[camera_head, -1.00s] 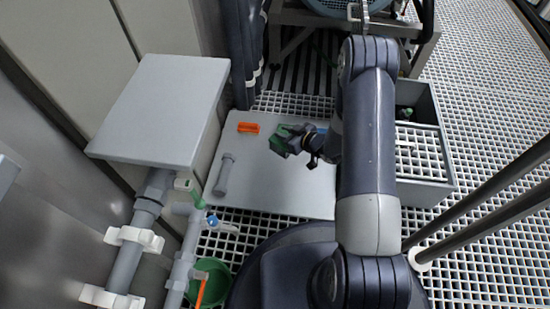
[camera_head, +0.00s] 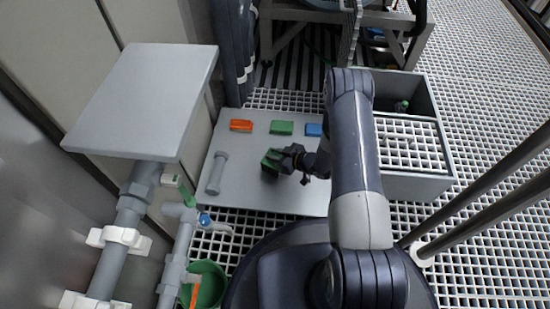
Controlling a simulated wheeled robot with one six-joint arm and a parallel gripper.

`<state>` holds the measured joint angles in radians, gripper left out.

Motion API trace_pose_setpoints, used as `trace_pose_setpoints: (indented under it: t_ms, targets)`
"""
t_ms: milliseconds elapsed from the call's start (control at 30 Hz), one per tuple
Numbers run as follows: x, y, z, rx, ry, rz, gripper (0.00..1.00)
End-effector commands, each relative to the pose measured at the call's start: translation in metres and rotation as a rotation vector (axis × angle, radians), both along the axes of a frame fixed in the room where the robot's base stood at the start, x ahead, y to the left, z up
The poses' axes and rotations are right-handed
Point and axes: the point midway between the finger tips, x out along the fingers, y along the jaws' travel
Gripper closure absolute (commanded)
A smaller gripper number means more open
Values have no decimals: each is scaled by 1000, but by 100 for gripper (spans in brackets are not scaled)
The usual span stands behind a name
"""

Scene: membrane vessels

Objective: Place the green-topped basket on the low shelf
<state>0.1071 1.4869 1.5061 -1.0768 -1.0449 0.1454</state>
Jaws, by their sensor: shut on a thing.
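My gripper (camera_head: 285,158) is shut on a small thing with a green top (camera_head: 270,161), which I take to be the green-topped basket. Its lower part is dark, small and partly hidden by the gripper. The gripper holds it over the low grey shelf (camera_head: 245,196), just in front of a flat green block (camera_head: 281,128). I cannot tell whether the basket touches the shelf surface.
An orange block (camera_head: 241,125) and a blue block (camera_head: 314,129) lie along the shelf's back. A grey cylinder (camera_head: 217,173) lies at its left. A grey raised platform (camera_head: 150,95) stands left, and a grey bin (camera_head: 415,185) stands right.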

Motion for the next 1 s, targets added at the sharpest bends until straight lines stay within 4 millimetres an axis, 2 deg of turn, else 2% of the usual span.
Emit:
trace_pose_setpoints:
  t_ms: [33, 400, 433, 600, 700, 1000]
  targets:
    - [0, 0, -8, 1, -1, 0, 100]
    - [0, 0, -10, 1, -1, 0, 100]
    - [0, 0, -10, 0, 0, 0, 76]
    - [0, 0, -10, 0, 0, 0, 62]
    - [0, 0, -9, 0, 0, 0, 55]
    - [0, 0, -5, 0, -2, 0, 55]
